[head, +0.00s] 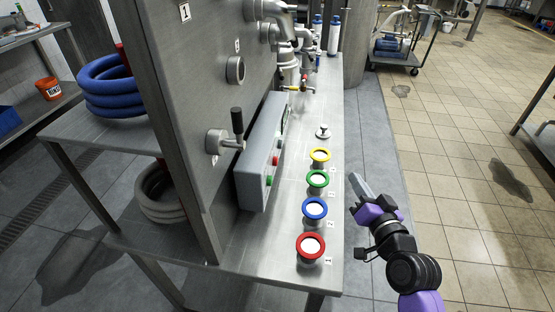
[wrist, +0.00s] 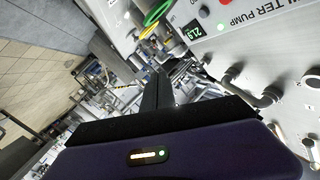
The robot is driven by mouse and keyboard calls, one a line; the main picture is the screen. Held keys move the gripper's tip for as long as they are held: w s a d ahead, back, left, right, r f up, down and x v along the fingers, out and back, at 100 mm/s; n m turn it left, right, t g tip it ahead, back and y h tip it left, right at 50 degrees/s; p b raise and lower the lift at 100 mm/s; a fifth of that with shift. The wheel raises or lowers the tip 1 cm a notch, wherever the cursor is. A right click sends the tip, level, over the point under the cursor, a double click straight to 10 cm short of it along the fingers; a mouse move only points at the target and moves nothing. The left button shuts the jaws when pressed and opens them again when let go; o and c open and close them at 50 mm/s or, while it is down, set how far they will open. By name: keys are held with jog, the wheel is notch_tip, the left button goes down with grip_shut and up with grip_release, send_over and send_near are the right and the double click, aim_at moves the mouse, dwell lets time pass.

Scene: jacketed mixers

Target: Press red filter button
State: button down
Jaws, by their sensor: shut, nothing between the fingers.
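The grey control box (head: 262,158) is fixed to the steel panel left of the ring-topped ports. Its face carries small red and green buttons, seen at a steep angle; a red button (head: 275,160) sits above a green one (head: 269,180). In the wrist view, a panel lettered "…TER PUMP" (wrist: 285,38) shows at the upper right, with a small red button (wrist: 224,27) near a green-digit display. My gripper (head: 357,183) is shut and empty, right of the steel table and well apart from the box. Its dark fingers (wrist: 160,75) show in the wrist view, not touching the button.
Ports with red (head: 311,247), blue, green and yellow rings stand on the table (head: 248,262) between my gripper and the box. A black-handled valve (head: 238,124) sticks out left of the box. Pipes stand at the back. Tiled floor on the right is mostly clear.

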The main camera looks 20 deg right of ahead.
aim_at(275, 161)
jog(key=w+r+m+y, duration=0.2)
jog(key=w+y, duration=0.2)
jog(key=w, duration=0.5)
jog(key=a+f+g+y, duration=0.1)
jog(key=a, duration=0.1)
jog(key=a+f+y, duration=0.1)
jog(key=a+f, duration=0.1)
jog(key=shift+s+f+n+g, duration=0.15)
jog(key=shift+n+g, duration=0.15)
jog(key=shift+g, duration=0.1)
jog(key=shift+s+a+f+y, duration=0.15)
jog(key=shift+a+y, duration=0.15)
jog(key=shift+a, duration=0.1)
jog(key=w+a+p, duration=0.1)
jog(key=w+a, duration=0.3)
jog(key=a, duration=0.3)
jog(key=shift+w+a+p, duration=0.2)
jog(key=shift+a+p, duration=0.1)
dwell(1.0)
jog(key=shift+w+a, duration=0.2)
jog(key=shift+a, duration=0.15)
